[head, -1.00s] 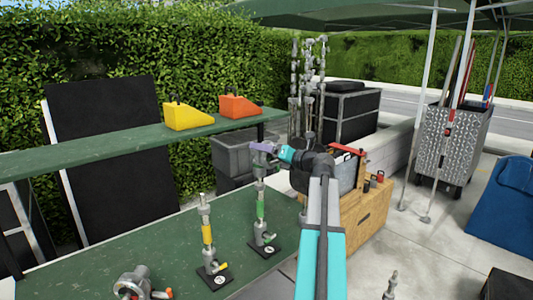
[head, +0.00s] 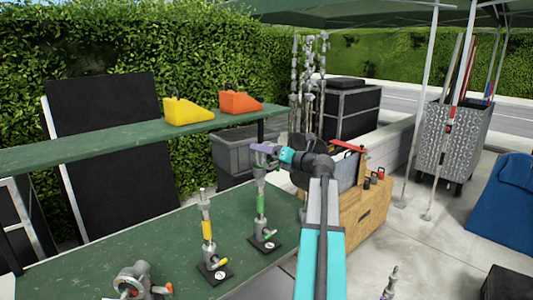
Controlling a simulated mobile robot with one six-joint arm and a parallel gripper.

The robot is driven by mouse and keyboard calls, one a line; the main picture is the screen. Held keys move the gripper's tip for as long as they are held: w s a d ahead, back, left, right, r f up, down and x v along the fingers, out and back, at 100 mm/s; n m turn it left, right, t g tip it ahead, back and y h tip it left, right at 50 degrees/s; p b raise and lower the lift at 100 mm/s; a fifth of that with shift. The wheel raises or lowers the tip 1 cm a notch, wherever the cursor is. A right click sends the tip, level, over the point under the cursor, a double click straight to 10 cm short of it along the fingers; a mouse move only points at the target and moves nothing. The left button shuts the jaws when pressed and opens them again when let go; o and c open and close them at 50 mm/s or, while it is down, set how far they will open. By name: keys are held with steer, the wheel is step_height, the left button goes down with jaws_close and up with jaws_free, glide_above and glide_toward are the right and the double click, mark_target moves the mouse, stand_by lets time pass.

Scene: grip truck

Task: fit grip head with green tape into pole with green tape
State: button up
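The pole with green tape (head: 261,204) stands upright on a dark square base on the green table (head: 130,255). A grey grip head (head: 259,163) is at the pole's top, in line with it. My gripper (head: 264,148), with purple fingers, reaches in from the right at the height of the head and appears shut on it. The fingers hide part of the head. I cannot make out green tape on it, nor how deep it sits in the pole.
A pole with yellow tape (head: 208,231) stands to the left on its own base. Another grip head (head: 135,279) with an orange handle lies at the table's front. A green shelf (head: 95,143) behind carries a yellow wedge (head: 187,112) and an orange wedge (head: 238,103). A wooden box (head: 363,210) stands right.

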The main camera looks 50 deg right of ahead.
steer(key=shift+f+b, duration=0.4)
steer(key=shift+f, duration=0.4)
stand_by(0.8)
steer(key=o, duration=1.7)
steer(key=shift+f, duration=0.15)
steer(key=shift+s, duration=0.1)
steer(key=s+b, duration=0.1)
steer(key=s, duration=0.3)
steer(key=s+r+b, duration=0.1)
steer(key=s, duration=0.4)
steer(key=s+b, duration=0.2)
steer(key=s, duration=0.2)
steer(key=shift+s+r, duration=0.25)
steer(key=shift+s, duration=0.1)
